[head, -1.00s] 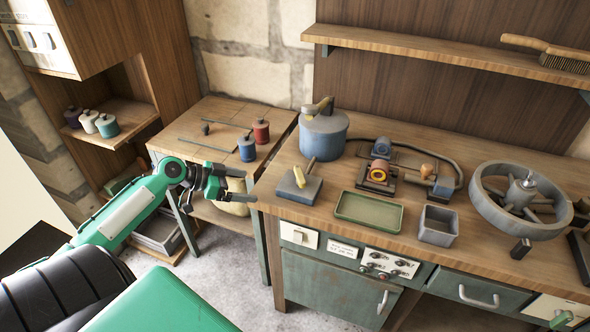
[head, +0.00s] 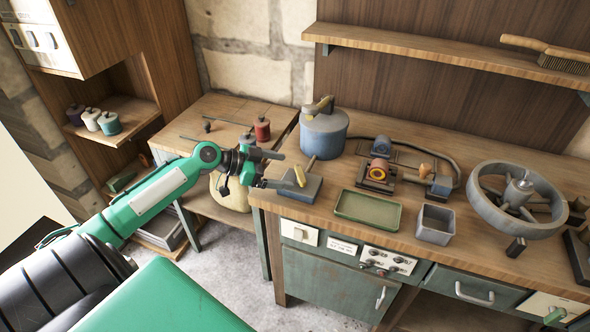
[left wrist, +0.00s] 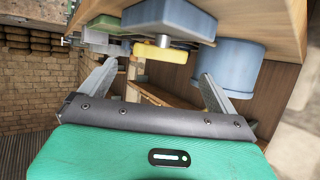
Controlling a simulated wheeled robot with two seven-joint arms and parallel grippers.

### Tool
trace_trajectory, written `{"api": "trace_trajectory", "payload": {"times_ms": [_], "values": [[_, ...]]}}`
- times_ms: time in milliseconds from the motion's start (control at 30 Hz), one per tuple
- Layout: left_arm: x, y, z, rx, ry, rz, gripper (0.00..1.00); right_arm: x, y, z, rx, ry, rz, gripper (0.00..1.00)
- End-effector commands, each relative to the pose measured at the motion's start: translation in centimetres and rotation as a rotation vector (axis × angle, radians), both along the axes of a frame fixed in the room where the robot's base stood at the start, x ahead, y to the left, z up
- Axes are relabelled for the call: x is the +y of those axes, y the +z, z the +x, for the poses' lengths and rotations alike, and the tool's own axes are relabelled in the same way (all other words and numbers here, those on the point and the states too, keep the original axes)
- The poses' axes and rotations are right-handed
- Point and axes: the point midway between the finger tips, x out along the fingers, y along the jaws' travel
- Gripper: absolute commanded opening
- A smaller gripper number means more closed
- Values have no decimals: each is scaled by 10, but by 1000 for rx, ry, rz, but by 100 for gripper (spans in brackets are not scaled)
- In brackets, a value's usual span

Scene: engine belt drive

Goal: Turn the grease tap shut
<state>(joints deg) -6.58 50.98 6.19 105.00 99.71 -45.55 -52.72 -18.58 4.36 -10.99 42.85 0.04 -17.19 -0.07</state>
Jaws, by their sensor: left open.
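A blue-grey block (head: 295,190) with a short yellow lever (head: 300,176) on a stem, which looks like the grease tap, sits at the left front of the workbench. My left gripper (head: 284,170) is open and empty, just left of the block at the bench's left edge. In the left wrist view the block (left wrist: 168,16) and yellow lever (left wrist: 165,52) show at the top, beyond the gap between the spread fingers (left wrist: 155,88). I see no contact with the lever. A blue round pot (head: 324,134) stands behind the block. My right gripper is not in view.
A green tray (head: 367,207), a grey open box (head: 435,224), a small pump-like assembly (head: 378,172) with a hose and a large grey wheel (head: 517,202) stand to the right. A side table (head: 190,133) with red and blue jars is behind my left arm.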

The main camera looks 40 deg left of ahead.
Motion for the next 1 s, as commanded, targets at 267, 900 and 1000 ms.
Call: {"api": "trace_trajectory", "payload": {"times_ms": [267, 900, 1000], "values": [[-23, -12, 25, -1, 1, -2, 94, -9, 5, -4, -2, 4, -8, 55], [-31, -19, 33, 1, 0, 0, 67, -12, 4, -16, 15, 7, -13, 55], [-31, -19, 33, 1, 0, 0, 50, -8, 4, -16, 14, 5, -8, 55]]}}
